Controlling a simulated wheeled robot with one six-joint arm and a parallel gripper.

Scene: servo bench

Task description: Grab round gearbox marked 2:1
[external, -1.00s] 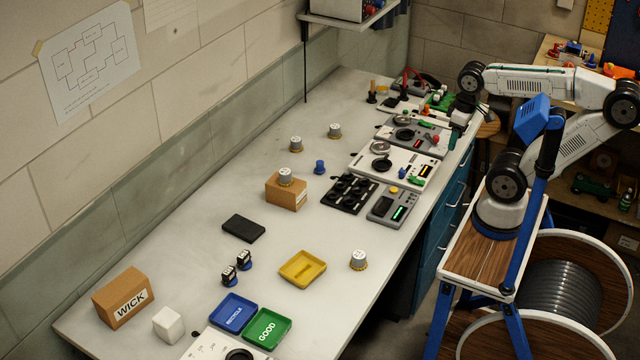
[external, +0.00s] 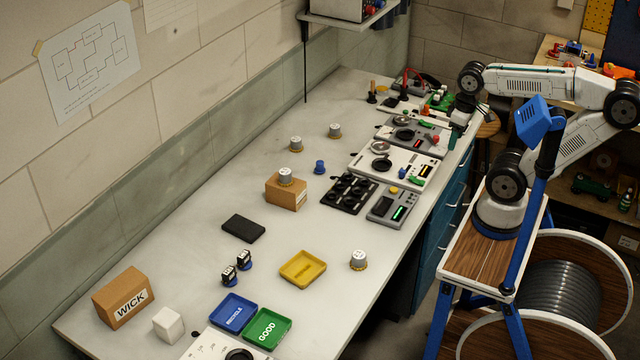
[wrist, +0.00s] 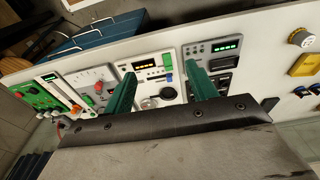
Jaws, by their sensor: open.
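Several round grey gearboxes show in the external view; their ratio marks are too small to read, so I cannot tell which is 2:1. One gearbox (external: 358,260) with a yellow base stands right of the yellow tray. Another gearbox (external: 285,177) sits on a cardboard box. Two more, a gearbox (external: 295,144) and a gearbox (external: 335,130), stand farther back on the bench. The wrist view shows one gearbox (wrist: 301,38) at the upper right. My gripper (wrist: 160,68) is open and empty, its green fingers apart, above the far right bench edge and away from these gearboxes.
The yellow tray (external: 302,268), blue tray (external: 233,313) and green tray (external: 267,328) lie toward the near end. A black socket plate (external: 349,193) and test panels (external: 395,168) line the right edge. The cardboard box (external: 287,195) stands mid-bench. Bare bench lies around mid-left.

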